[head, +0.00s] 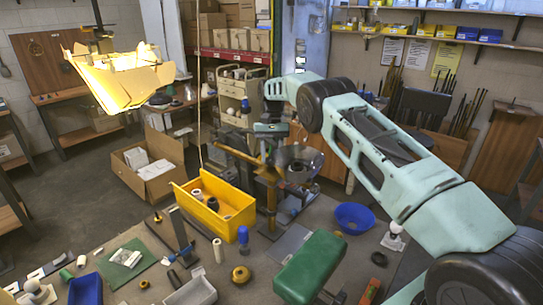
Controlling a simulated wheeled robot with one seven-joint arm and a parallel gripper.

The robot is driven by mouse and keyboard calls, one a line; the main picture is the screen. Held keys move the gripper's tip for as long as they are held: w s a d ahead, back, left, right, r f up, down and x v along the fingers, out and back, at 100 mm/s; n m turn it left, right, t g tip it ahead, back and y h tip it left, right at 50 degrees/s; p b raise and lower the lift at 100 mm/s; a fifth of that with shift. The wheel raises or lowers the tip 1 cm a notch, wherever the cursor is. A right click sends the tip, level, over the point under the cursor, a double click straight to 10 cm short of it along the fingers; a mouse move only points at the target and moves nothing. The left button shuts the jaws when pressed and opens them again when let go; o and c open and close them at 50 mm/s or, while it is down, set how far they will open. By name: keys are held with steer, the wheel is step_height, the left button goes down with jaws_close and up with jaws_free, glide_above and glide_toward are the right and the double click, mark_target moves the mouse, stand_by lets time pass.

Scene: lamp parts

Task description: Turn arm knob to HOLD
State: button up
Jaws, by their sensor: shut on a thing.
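My arm reaches in from the right, and my gripper (268,143) points down at the top of a dark and orange stand (270,180) at the middle of the picture. The gripper is shut on a small part there, which seems to be the arm knob; the fingers mostly hide it, and its setting and any HOLD mark cannot be read. A lit lamp shade (118,77) with pale yellow panels hangs at the upper left.
A yellow bin (232,211) with several parts stands just left of the stand. A cardboard box (153,167) stands at the left. A cord (199,90) hangs down behind the bin.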

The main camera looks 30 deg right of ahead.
steer(key=shift+r+m, duration=0.1)
steer(key=shift+m, duration=0.2)
stand_by(0.4)
steer(key=o, duration=1)
